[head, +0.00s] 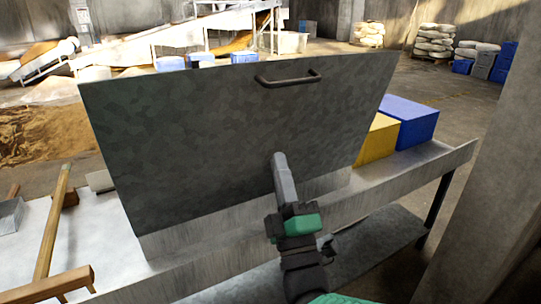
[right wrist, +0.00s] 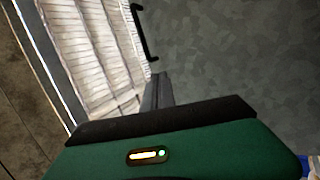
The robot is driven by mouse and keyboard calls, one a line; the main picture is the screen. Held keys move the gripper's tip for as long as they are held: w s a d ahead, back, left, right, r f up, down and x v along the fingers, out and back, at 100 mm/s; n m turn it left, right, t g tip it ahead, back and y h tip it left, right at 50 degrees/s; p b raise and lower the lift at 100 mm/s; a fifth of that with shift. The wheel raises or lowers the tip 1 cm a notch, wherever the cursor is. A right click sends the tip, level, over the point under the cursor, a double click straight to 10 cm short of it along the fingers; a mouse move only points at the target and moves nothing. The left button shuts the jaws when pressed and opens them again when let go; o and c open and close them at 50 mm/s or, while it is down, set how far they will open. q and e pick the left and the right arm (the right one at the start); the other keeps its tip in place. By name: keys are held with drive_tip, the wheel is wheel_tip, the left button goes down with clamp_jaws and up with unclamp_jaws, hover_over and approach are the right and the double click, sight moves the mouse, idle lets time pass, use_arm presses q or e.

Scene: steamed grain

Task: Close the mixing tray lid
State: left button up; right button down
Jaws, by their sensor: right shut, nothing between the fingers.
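The mixing tray lid (head: 230,125) is a large grey metal panel, standing open and tilted up in the head view. A dark bar handle (head: 288,80) is near its top edge. The tray (head: 200,235) below it is a low grey metal box on the table. My right gripper (head: 281,160) is shut and empty, in front of the lid's lower right part, below the handle. In the right wrist view, the shut fingers (right wrist: 157,88) point along the lid (right wrist: 240,60), with the handle (right wrist: 145,35) beyond them. I cannot tell whether they touch the lid. My left gripper is not in view.
A yellow box (head: 378,140) and a blue box (head: 408,120) sit at the right behind the lid. A wooden-handled tool (head: 52,225) lies at the left on the white surface. A concrete pillar (head: 490,200) stands close on the right.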

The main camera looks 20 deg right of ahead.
use_arm(q)
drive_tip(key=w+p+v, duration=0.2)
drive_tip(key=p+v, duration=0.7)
drive_tip(key=p, duration=0.1)
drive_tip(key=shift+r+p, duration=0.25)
drive_tip(key=shift+p, duration=0.05)
use_arm(e)
drive_tip(key=s+r+x, duration=0.1)
drive_tip(key=r+x, duration=0.1)
drive_tip(key=x, duration=1.1)
drive_tip(key=shift+d+t+h, duration=0.3)
drive_tip(key=shift+d+t, duration=0.05)
drive_tip(key=shift+t, duration=0.05)
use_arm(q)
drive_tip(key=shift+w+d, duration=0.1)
use_arm(e)
drive_tip(key=shift+s, duration=0.1)
